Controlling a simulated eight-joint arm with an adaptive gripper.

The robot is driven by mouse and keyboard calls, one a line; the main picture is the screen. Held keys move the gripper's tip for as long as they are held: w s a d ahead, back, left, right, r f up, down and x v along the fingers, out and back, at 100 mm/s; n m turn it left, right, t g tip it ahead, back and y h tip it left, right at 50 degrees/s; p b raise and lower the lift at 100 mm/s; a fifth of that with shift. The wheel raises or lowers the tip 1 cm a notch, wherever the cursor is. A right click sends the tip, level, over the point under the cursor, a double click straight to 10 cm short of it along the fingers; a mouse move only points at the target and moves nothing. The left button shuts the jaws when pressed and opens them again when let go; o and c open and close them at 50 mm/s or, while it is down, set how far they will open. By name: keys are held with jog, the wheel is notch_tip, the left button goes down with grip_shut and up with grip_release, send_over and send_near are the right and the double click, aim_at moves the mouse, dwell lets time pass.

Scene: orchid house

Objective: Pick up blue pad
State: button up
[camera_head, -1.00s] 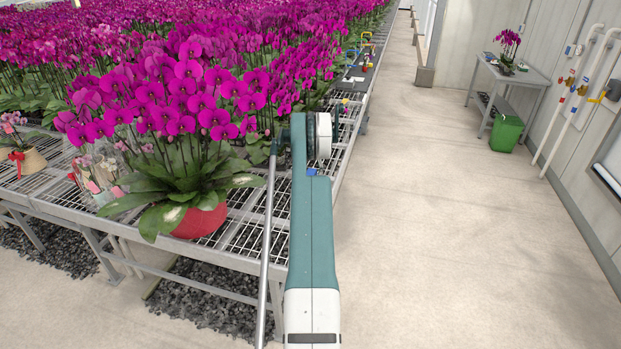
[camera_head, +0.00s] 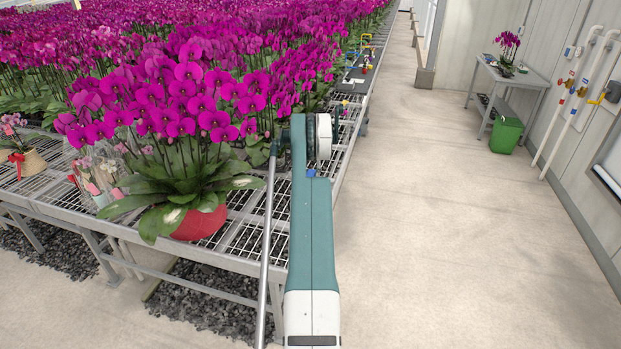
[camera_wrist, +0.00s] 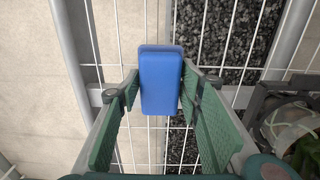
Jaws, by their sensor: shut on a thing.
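The blue pad (camera_wrist: 160,82) is a small rounded blue block in the middle of the wrist view. My gripper (camera_wrist: 160,90) has its two green-lined fingers against the pad's left and right sides and is shut on it. The white wire mesh of the bench lies behind the pad; I cannot tell whether the pad is clear of it.
The mesh bench (camera_head: 243,243) carries a large magenta orchid in a red pot (camera_head: 200,222), left of my arm. Many more orchids fill the bench behind. In the wrist view, a clear plastic item (camera_wrist: 290,125) sits at right. The aisle floor (camera_head: 430,200) is clear.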

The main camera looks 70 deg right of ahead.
notch_tip(320, 180, up, 10)
jog(key=shift+f+p, duration=0.25)
jog(key=shift+p, duration=0.1)
dwell(0.5)
jog(key=o, duration=0.3)
jog(key=shift+c, duration=0.8)
jog(key=shift+w+a, duration=0.1)
